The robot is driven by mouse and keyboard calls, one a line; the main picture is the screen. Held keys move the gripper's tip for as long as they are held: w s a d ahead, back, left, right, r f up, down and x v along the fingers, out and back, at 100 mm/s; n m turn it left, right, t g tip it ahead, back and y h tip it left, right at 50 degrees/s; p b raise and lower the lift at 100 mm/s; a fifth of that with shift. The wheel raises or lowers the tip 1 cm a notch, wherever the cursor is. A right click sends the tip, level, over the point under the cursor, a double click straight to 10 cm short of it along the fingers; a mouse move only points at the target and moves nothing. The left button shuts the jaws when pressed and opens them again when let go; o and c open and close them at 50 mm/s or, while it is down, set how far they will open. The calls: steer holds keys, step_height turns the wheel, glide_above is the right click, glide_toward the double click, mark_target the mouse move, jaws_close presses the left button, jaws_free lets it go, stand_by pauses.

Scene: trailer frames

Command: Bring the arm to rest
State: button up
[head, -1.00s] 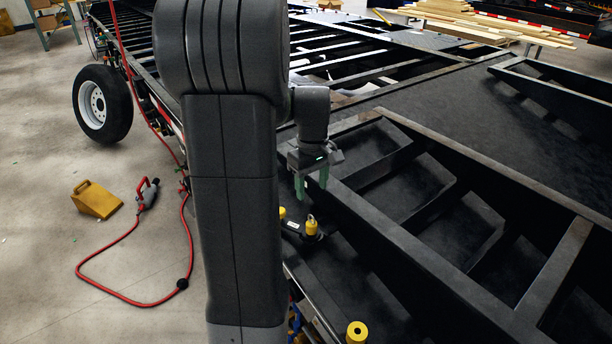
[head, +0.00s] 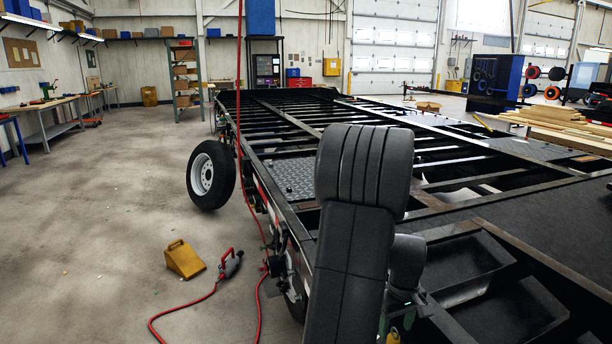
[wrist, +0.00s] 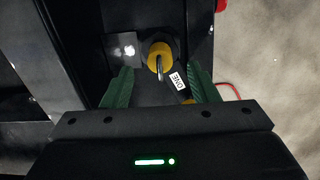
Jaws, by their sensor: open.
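My gripper (wrist: 160,84) is open in the wrist view, with two green fingers spread apart. A yellow, round-collared fitting with a metal loop (wrist: 159,58) lies in line with the gap between the fingers, beyond the palm. I cannot tell how far off it is, and nothing is seen gripped. A white tag with dark letters (wrist: 178,82) is beside it. In the head view my arm rises in front of the trailer frame (head: 290,130), and my gripper is mostly hidden low behind it. Part of a yellow piece (head: 393,337) shows at the bottom edge.
A spare wheel (head: 211,175) is at the trailer's left side. A yellow wheel chock (head: 184,259) and a red hose (head: 195,304) lie on the floor. Lumber (head: 565,125) is stacked at right. The floor at left is largely clear.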

step_height(320, 180, down, 5)
steer(key=shift+r, duration=0.2)
steer(key=shift+w+r+p, duration=0.1)
steer(key=shift+r+p, duration=0.35)
steer(key=shift+r, duration=0.45)
